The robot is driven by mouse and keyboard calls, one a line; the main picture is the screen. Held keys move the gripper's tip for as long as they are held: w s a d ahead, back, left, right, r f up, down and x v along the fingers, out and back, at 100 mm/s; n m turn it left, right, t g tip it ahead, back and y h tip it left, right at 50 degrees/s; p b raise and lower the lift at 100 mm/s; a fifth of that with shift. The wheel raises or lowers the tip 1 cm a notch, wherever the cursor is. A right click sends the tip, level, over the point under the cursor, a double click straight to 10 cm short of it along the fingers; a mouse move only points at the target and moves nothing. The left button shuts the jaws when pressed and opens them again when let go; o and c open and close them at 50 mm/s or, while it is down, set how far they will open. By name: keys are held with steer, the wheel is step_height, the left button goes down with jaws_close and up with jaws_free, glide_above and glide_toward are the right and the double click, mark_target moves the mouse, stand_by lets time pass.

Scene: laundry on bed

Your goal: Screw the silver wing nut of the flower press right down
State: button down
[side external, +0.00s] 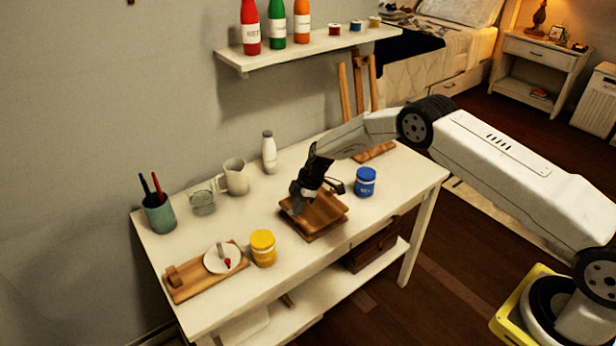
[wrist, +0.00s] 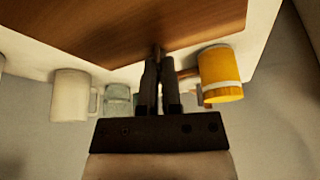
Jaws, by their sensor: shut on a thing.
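The flower press (side external: 322,214), a pair of square brown wooden boards, lies on the white table. Its board (wrist: 120,22) fills the top of the wrist view. My gripper (side external: 300,203) points down over the left part of the press. In the wrist view my gripper (wrist: 159,60) has its two dark fingers close together, tips at the edge of the board. It is shut on the silver wing nut, which is mostly hidden between the fingertips. I cannot tell how far down the thread the nut sits.
A yellow jar (side external: 263,249) stands front left of the press, and a blue jar (side external: 365,182) to its right. A mug (side external: 236,177), glass (side external: 203,202), white bottle (side external: 269,152), pen cup (side external: 158,213) and wooden board with a white disc (side external: 190,284) are farther left or behind.

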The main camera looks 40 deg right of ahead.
steer(key=shift+m, duration=0.3)
steer(key=m+t, duration=0.1)
steer(key=m, duration=0.2)
steer(key=shift+s+a+h, duration=0.1)
steer(key=shift+s+h, duration=0.05)
steer(key=shift+h, duration=0.25)
steer(key=m, duration=0.2)
steer(key=m+t+h, duration=0.1)
steer(key=m, duration=0.2)
steer(key=shift+a+t, duration=0.15)
steer(key=shift+t, duration=0.15)
steer(key=shift+m+h, duration=0.6)
steer(key=shift+m, duration=0.4)
steer(key=shift+s+a+m, duration=0.1)
steer(key=shift+m, duration=0.4)
steer(key=shift+m+h, duration=0.4)
steer(key=shift+m, duration=0.2)
